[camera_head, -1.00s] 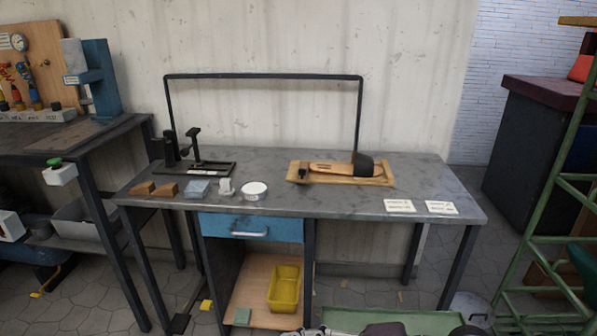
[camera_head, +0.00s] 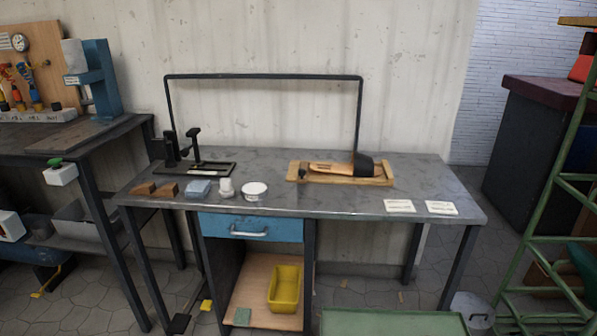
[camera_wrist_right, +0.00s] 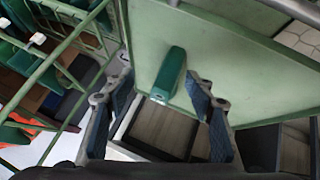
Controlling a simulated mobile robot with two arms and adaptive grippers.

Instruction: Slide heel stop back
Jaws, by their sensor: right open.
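A wooden board (camera_head: 382,182) lies on the grey bench, right of its middle. A tan sandal sole (camera_head: 328,168) lies along it, with a wide dark band (camera_head: 364,164) over its right end. A small dark block (camera_head: 303,171) stands at the board's left end, close to the sole's tip. It may be the heel stop; I cannot tell for sure, nor whether it touches the sole. No gripper is near the board. My right gripper (camera_wrist_right: 158,92) shows only in the right wrist view, open, with its fingers apart. My left gripper is not in view.
A black stand (camera_head: 190,160), brown blocks (camera_head: 156,189), a white tub (camera_head: 254,191) and two cards (camera_head: 420,207) are on the bench (camera_head: 315,208). A dark frame (camera_head: 262,76) rises behind. In the wrist view, a green handle-like piece (camera_wrist_right: 169,74) appears between my fingers.

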